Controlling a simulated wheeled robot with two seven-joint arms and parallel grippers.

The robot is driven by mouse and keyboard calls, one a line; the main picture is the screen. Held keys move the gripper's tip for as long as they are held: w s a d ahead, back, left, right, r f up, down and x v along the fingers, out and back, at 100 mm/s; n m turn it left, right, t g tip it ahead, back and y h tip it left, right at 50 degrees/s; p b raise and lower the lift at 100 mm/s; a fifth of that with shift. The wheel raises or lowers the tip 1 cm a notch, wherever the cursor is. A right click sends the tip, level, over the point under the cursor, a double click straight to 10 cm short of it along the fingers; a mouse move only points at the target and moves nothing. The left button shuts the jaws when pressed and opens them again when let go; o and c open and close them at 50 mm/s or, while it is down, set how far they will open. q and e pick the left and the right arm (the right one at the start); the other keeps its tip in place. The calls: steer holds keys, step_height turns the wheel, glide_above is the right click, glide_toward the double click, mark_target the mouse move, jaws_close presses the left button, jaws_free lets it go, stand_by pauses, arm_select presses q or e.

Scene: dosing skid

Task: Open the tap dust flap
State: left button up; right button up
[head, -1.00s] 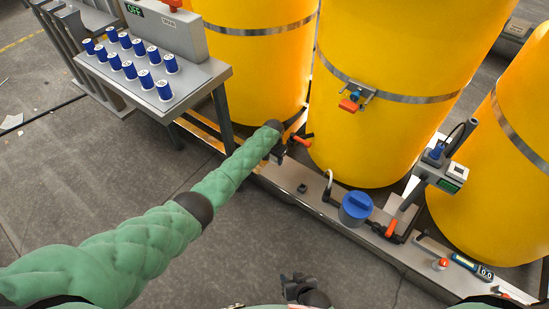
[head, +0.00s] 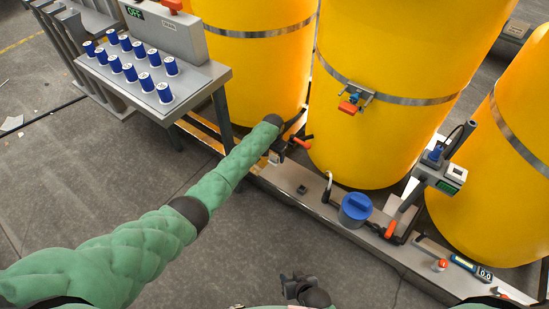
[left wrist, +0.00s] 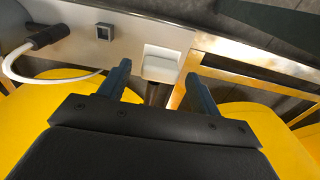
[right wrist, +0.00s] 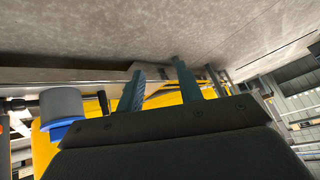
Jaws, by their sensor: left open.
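My left gripper (head: 283,152) is low at the base of the left yellow tank, beside an orange-handled tap (head: 302,141). In the left wrist view, its two fingers (left wrist: 158,76) are apart and empty. A small pale flap-like block (left wrist: 161,64) shows between and just beyond the fingertips, with a grey stem below it. It looks like the tap dust flap, apparently shut, but I cannot be sure. Contact with the fingers is not visible. My right gripper (head: 292,287) hangs low at the front; its fingers (right wrist: 157,70) are apart and empty in the right wrist view.
A pale skid ledge (head: 315,205) runs along the yellow tanks (head: 380,130), carrying a blue-lidded pot (head: 356,206), a hose and orange-handled valves. A grey table (head: 205,85) with several blue cups stands at left. The floor (head: 235,250) in front is clear.

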mark_target(275, 155)
arm_select(q)
step_height(275, 155, up, 2)
steer(key=shift+r, duration=0.25)
steer(key=shift+s+r, duration=0.1)
steer(key=shift+r, duration=0.55)
arm_select(e)
steer(key=shift+w+r, duration=0.25)
steer(key=shift+r, duration=0.85)
